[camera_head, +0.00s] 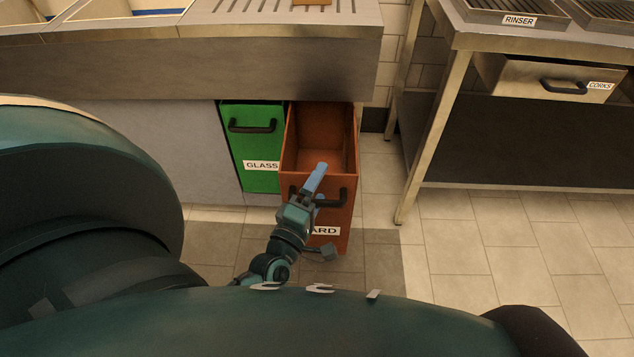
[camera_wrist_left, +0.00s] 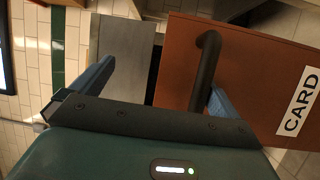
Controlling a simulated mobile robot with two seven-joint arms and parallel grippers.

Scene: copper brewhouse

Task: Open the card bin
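The card bin (camera_head: 337,207) is an orange-brown pull-out bin under the counter. It stands pulled out, its empty-looking inside open to view from above. Its dark handle (camera_head: 333,197) is on the front, above the label, partly hidden by my left gripper. In the left wrist view the bin front (camera_wrist_left: 255,70) bears the label CARD, and the handle (camera_wrist_left: 206,66) is close by the right finger. My left gripper (camera_head: 316,181) is at the handle with its blue fingers; in the left wrist view (camera_wrist_left: 158,92) they are wide apart, shut on nothing. My right gripper is not in view.
The green GLASS bin (camera_head: 252,150) is shut, just left of the card bin. A steel counter (camera_head: 200,65) overhangs both. To the right stands a table with a CORKS drawer (camera_head: 545,80) and a leg (camera_head: 432,140). The tiled floor (camera_head: 490,250) in front is clear.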

